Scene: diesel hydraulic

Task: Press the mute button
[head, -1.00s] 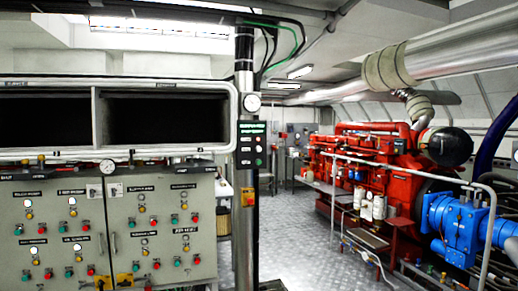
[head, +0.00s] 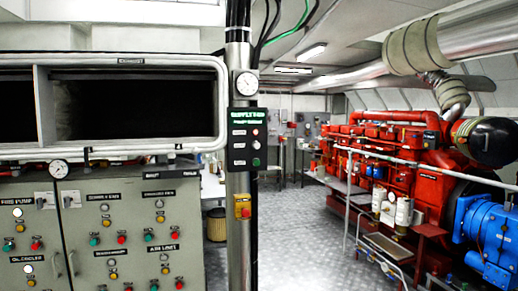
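A black control panel (head: 240,152) is fixed to the grey vertical post in the middle of the head view. It has a lit green display (head: 243,115) at its top, too small to read surely. I cannot read which one is labelled mute. Neither of my grippers is in view.
A gauge (head: 245,84) sits above the panel and a yellow box (head: 243,206) with a red button below it. Grey cabinets (head: 130,228) with several buttons stand at the left. A red engine (head: 400,165) with railings stands at the right. The metal floor (head: 300,230) between is clear.

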